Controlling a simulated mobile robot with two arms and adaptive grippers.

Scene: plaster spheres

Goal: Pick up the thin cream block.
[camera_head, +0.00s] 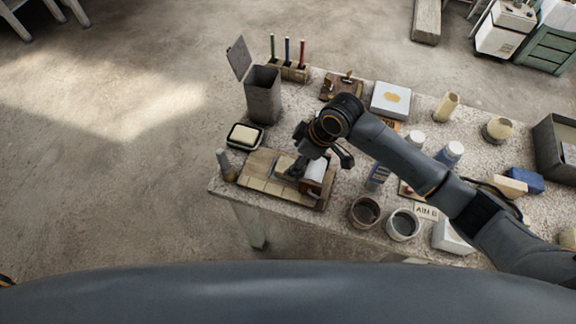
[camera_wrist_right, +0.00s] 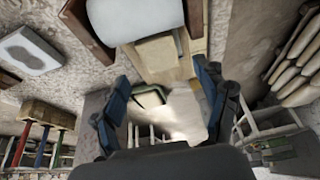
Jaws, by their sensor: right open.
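A thin cream block (camera_wrist_right: 160,55) lies on a wooden board (camera_wrist_right: 196,46), beside a white roll (camera_wrist_right: 135,14). In the head view the block (camera_head: 284,163) is partly hidden by my right gripper (camera_head: 318,166), on the board (camera_head: 258,160) at the table's near left. My right gripper is open, above the board near the block and the white roll (camera_head: 316,171). My left gripper is not in view.
A dark dish with a cream bar (camera_head: 245,135) and a tall grey bin (camera_head: 263,95) stand behind the board. Two pots (camera_head: 403,224) stand to its right. Another cream block (camera_head: 503,185) lies by a blue one (camera_head: 526,179). Floor is open on the left.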

